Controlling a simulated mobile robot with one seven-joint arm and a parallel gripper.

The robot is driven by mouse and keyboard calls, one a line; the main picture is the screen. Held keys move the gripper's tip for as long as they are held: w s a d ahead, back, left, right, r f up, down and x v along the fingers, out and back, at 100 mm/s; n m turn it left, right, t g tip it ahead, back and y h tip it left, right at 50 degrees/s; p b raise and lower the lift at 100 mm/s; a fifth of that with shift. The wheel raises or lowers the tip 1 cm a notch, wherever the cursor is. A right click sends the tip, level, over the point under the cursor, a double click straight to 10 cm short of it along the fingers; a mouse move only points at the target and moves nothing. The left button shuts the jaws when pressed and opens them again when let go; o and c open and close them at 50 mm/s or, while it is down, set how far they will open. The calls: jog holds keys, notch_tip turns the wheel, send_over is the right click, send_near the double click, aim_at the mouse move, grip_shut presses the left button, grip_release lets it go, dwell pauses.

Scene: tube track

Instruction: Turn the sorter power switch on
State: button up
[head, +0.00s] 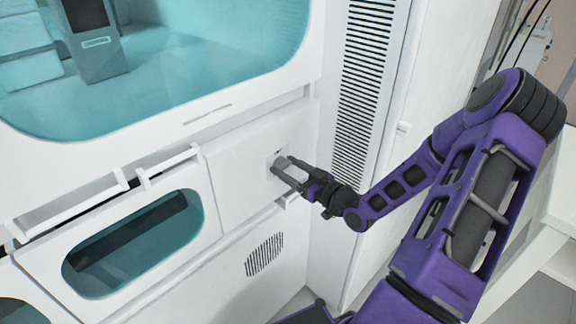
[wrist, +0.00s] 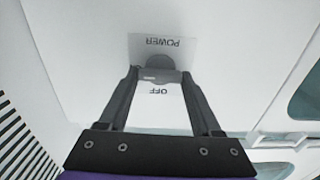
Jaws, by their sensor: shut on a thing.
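The sorter power switch is a small dark knob (wrist: 159,62) on a white label plate (wrist: 185,48) in the wrist view. The plate reads POWER and OFF, both upside down in the picture. My gripper (wrist: 159,76) is shut on the switch, one finger on each side, with the fingertips close to the panel. In the head view my gripper (head: 281,167) reaches the white sorter panel (head: 232,178) from the right. The fingers hide most of the switch there, and its exact angle is hard to tell.
A large teal window (head: 200,60) is above the panel, and a smaller window (head: 135,243) is at lower left. White handles (head: 165,165) stick out left of the switch. A slotted vent (head: 366,75) is to the right, and a round grille (head: 264,255) is below.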

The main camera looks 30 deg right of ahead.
jog(key=o, duration=1.4)
jog(key=v, duration=1.7)
jog(key=shift+s+p, duration=0.25)
jog(key=shift+p, duration=0.05)
